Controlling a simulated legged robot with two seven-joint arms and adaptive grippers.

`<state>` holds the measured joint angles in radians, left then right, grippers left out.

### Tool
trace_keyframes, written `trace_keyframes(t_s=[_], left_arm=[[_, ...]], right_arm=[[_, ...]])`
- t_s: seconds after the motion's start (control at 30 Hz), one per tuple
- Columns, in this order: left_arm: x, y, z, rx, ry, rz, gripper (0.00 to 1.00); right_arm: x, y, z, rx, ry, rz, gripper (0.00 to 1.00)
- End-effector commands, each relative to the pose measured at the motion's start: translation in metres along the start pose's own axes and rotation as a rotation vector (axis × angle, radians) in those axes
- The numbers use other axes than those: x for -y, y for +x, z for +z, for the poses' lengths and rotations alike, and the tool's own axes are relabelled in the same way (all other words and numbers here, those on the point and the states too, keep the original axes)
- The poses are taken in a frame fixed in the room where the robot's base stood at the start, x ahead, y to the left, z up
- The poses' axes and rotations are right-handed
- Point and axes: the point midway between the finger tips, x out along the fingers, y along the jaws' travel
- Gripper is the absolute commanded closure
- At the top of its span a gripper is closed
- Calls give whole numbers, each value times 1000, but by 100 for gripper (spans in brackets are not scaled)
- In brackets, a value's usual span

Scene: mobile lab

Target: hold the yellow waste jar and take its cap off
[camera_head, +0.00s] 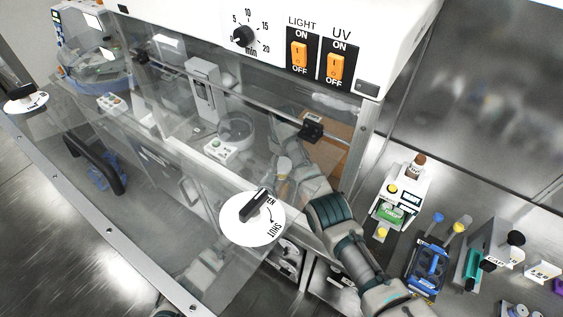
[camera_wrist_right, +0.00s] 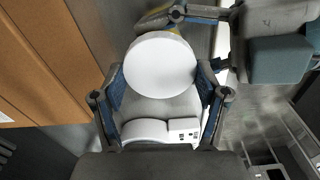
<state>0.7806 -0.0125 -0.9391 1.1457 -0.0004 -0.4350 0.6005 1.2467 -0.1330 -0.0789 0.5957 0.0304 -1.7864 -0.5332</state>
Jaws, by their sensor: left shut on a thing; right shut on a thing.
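The jar's round white cap (camera_wrist_right: 160,66) fills the middle of the right wrist view. My right gripper (camera_wrist_right: 161,88) is shut on it, one blue-padded finger on each side. A thin strip of the yellow waste jar (camera_wrist_right: 175,31) shows behind the cap; the cap hides the rest. My left gripper (camera_wrist_right: 190,14) comes in at the top of that view, shut on the jar. In the head view both arms meet behind the clear front panel, where a small pale cap (camera_head: 284,164) shows. Whether cap and jar are apart cannot be told.
A clear-fronted cabinet with a round OPEN/SHUT knob (camera_head: 252,217) surrounds the work. Inside stand a balance-like device (camera_head: 222,148) and a brown panel (camera_head: 335,135). Outside right, a blue tube rack (camera_head: 427,267) and a small white instrument (camera_head: 402,190) stand on the bench.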

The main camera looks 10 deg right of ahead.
Motion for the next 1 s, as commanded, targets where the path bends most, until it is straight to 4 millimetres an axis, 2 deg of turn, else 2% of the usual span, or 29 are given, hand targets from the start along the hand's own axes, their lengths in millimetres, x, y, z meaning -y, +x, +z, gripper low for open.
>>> trace_keyframes(t_s=[0.5, 1.0], left_arm=[[2, 0, 1, 2, 0, -3, 100], [2, 0, 1, 2, 0, -4, 100]], right_arm=[[0, -18, 0, 1, 1, 0, 68], [0, -26, 0, 0, 1, 0, 68]])
